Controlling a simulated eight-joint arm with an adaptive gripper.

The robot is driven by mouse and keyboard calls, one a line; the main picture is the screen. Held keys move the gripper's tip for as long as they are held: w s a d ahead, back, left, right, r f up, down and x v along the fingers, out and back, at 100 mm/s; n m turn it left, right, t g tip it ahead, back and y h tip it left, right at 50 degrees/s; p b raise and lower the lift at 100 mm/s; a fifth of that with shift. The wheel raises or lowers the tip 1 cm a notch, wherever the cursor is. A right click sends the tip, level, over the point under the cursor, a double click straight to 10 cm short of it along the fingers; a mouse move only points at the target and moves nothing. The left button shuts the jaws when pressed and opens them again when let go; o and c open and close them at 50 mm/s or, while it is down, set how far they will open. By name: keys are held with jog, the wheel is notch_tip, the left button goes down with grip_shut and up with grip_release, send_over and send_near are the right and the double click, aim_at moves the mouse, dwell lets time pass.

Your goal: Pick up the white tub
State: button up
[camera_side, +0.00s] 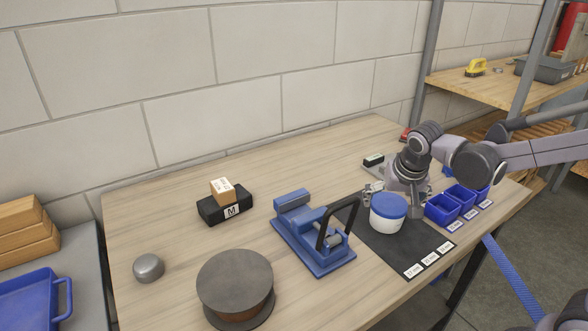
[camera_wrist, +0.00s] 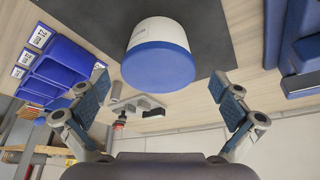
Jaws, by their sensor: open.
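The white tub (camera_side: 387,224) has a blue lid and stands upright on a dark mat (camera_side: 412,246) on the wooden table. In the wrist view the tub (camera_wrist: 158,36) is near the top centre, its blue lid turned toward me. My gripper (camera_side: 395,198) is at the tub's far side in the side view, with its fingers apart. In the wrist view my gripper (camera_wrist: 161,84) is open, with one finger to each side of the lid and visible gaps to both. Nothing is held between the fingers.
Blue bins (camera_side: 459,200) stand right of the tub. A blue clamp fixture (camera_side: 313,236) with a black handle stands close on its left. A small box on a black block (camera_side: 226,202), a dark spool (camera_side: 236,286) and a grey dome (camera_side: 149,268) are farther left. The back-middle table is clear.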

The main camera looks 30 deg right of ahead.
aim_at(391, 205)
jog(key=shift+x, duration=2.7)
jog(key=shift+d, duration=0.15)
jog(key=shift+r, duration=0.1)
jog(key=c, duration=1.4)
